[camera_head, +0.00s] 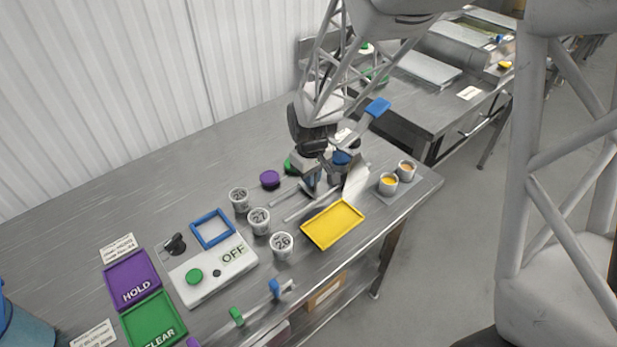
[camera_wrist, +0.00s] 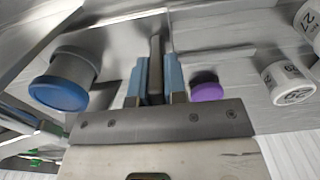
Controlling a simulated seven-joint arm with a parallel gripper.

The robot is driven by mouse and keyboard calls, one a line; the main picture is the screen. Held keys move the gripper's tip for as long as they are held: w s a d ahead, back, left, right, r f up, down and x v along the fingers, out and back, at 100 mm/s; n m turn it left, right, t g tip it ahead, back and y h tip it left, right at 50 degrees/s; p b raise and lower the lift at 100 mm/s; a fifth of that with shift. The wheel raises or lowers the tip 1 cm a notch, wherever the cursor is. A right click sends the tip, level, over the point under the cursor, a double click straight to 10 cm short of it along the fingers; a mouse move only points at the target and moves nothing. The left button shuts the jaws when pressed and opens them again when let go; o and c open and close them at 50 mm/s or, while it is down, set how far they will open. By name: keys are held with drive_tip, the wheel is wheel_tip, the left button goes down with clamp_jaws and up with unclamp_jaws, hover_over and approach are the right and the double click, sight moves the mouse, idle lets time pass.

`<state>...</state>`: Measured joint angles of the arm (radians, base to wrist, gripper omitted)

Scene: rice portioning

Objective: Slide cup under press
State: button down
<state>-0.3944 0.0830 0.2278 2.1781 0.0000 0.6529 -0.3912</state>
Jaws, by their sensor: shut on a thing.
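My gripper (camera_head: 312,184) is low over the back right of the metal table. In the wrist view its two light-blue fingers (camera_wrist: 154,82) are shut on a dark grey bar or handle (camera_wrist: 156,62); what it belongs to is partly hidden. A pale metal sheet (camera_head: 356,184) shows just right of the gripper. White numbered cups stand apart from it: the rear cup (camera_head: 239,199), cup 27 (camera_head: 259,220) and cup 26 (camera_head: 282,245). Two of them show at the right of the wrist view, cup 27 (camera_wrist: 309,25) and another (camera_wrist: 288,84). I cannot clearly identify the press.
A white box marked OFF (camera_head: 222,268), a blue square frame (camera_head: 212,229) and a black knob (camera_head: 175,244) are left of the cups. A yellow tray (camera_head: 332,225) and two small cups (camera_head: 388,183) are right. Purple (camera_head: 269,180) and blue-lidded (camera_wrist: 60,92) containers stand near the gripper.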

drive_tip(key=c, duration=1.2)
unclamp_jaws()
drive_tip(key=shift+o, duration=0.2)
drive_tip(key=shift+r, duration=0.1)
drive_tip(key=shift+r, duration=3.85)
